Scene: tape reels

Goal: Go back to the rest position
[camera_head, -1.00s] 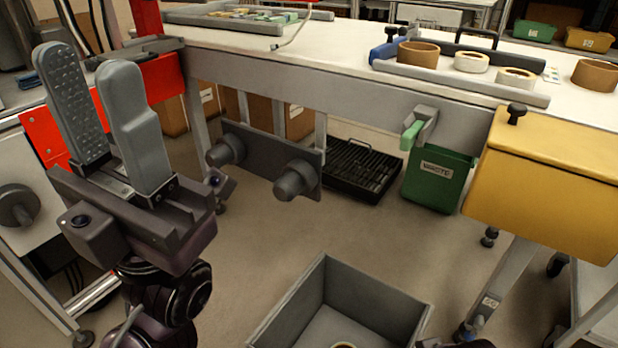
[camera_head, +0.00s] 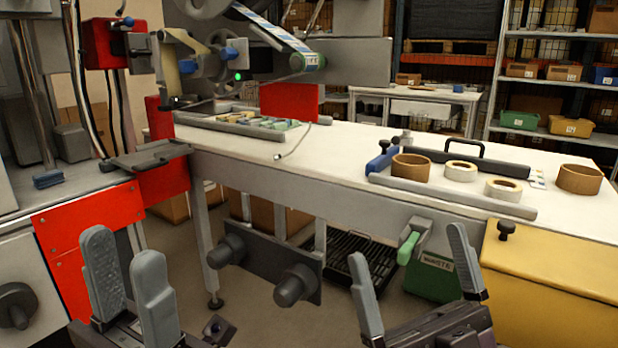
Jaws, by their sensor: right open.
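My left gripper (camera_head: 124,246) is at the lower left in the head view, pointing up. Its two grey fingers stand apart with nothing between them. My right gripper (camera_head: 408,246) is at the bottom, right of the middle. Its fingers are spread wide and empty. Both grippers appear in front of the white worktable (camera_head: 330,165), not touching anything that I can see. On the table are brown tape rolls (camera_head: 410,168) (camera_head: 579,180) and white tape rolls (camera_head: 460,171) (camera_head: 503,190).
A yellow box (camera_head: 550,290) is at the lower right. A green waste bin (camera_head: 430,279) and a dark rack (camera_head: 355,256) are below the table. A red machine panel (camera_head: 88,230) is at the left. Two grey knobs (camera_head: 228,250) (camera_head: 296,285) stick out under the table edge.

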